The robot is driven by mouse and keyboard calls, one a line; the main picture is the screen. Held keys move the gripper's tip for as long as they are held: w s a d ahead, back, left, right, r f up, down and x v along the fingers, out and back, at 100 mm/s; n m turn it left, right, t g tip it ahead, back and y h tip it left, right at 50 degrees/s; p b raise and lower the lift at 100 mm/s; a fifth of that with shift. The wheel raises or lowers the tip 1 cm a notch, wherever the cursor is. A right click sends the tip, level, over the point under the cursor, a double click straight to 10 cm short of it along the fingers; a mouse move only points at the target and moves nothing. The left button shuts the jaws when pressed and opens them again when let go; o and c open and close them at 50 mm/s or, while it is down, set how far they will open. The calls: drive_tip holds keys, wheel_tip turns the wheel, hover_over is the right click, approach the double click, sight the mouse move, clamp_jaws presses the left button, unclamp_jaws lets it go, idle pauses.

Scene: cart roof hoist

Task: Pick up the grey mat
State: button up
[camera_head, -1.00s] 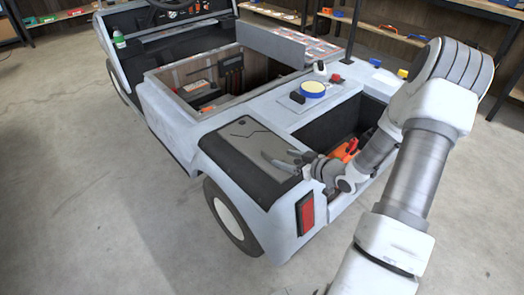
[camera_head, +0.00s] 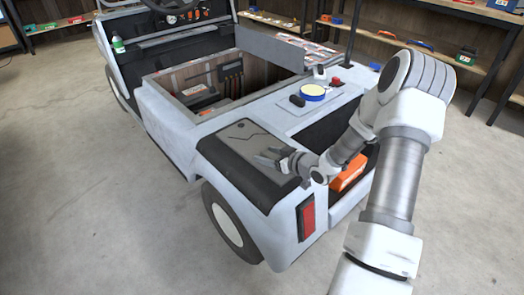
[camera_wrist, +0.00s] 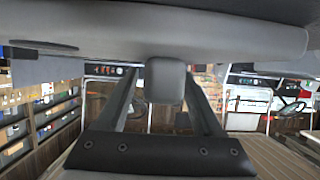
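The grey mat (camera_head: 243,142) is a flat, dark grey panel with a thin dark line on it. It lies on the black rear corner of the cart in the head view. My gripper (camera_head: 270,156) is over the mat's right end, with its fingers pointing left.
The cart (camera_head: 172,125) has an open box-like bay (camera_head: 215,85) ahead of the mat. A yellow-topped blue disc (camera_head: 312,92), a black object (camera_head: 297,100) and a red button (camera_head: 337,81) are on its deck. An orange case (camera_head: 348,172) sits in the rear bay. Shelves line the back.

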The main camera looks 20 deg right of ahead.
clamp_jaws()
idle(1.2)
